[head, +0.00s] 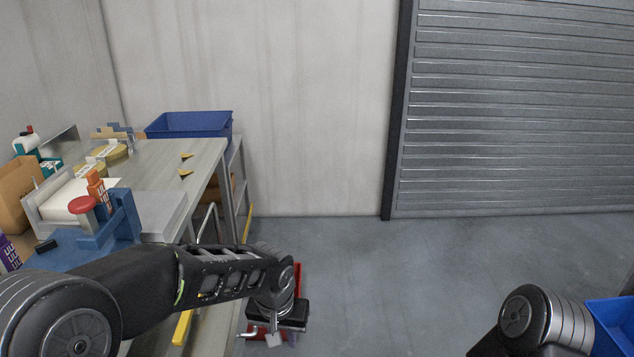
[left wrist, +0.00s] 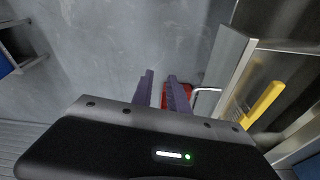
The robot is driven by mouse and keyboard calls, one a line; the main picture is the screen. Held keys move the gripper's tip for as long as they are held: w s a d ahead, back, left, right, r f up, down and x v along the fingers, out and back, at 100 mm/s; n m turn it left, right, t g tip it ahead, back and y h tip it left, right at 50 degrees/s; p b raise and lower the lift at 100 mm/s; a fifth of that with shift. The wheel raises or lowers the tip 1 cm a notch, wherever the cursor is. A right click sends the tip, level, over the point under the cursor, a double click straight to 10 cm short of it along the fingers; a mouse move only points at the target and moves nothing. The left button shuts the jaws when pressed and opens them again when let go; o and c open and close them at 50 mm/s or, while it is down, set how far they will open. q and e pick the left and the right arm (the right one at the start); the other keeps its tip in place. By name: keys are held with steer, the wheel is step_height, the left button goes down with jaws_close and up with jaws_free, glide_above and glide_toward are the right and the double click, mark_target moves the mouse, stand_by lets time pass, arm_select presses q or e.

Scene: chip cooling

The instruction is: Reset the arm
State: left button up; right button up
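My left arm (head: 225,275) reaches in from the left in the head view, in front of the workbench. My left gripper (head: 273,338) hangs low over the floor at the bench's right side, pointing down. In the left wrist view its two dark fingers (left wrist: 161,82) stand apart with nothing between them, so it is open and empty. My right arm (head: 545,318) shows only partly at the bottom right; its gripper is out of view.
A workbench (head: 205,153) stands at the left with a blue fixture (head: 125,222) and a blue bin (head: 190,123) at its back. A red object (left wrist: 205,96) lies below my left gripper. Another blue bin (head: 615,322) is at the right edge. The middle floor is clear.

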arm_select(q)
steer(key=s+d+f+h, duration=0.2)
steer(key=f, duration=0.4)
steer(key=s+d+f+h, duration=0.1)
steer(key=s+d+f, duration=0.15)
steer(key=f, duration=0.45)
steer(key=s+a+f+n, duration=0.2)
steer(key=s+f, duration=0.5)
steer(key=s, duration=0.2)
steer(key=s+a+f+n+g, duration=0.1)
steer(key=s+a+f, duration=0.2)
steer(key=s+f, duration=0.4)
steer(key=s, duration=0.3)
steer(key=shift+s+n+g+h, duration=0.3)
steer(key=shift+n+h, duration=0.1)
